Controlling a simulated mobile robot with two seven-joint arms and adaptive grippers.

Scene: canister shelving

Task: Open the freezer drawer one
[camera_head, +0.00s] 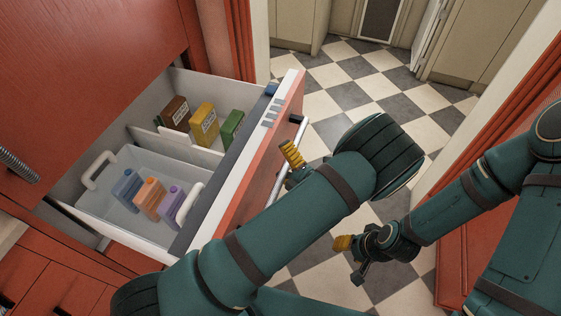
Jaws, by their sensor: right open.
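The freezer drawer (236,175) is pulled well out of the red cabinet, with its inside showing. Its front has a metal bar handle (303,131) on the outer side. My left gripper (293,156) has a yellow finger at the handle bar. My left arm hides the rest of that gripper, so I cannot tell whether it grips the bar. My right gripper (343,243) is open and apart from the drawer, above the checkered floor to the right.
In the drawer, a clear bin (100,213) holds blue, orange and purple bottles. Brown, yellow (204,124) and green cartons stand behind it. The checkered floor (345,75) is open beyond the drawer. A red cabinet side (466,235) stands at right.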

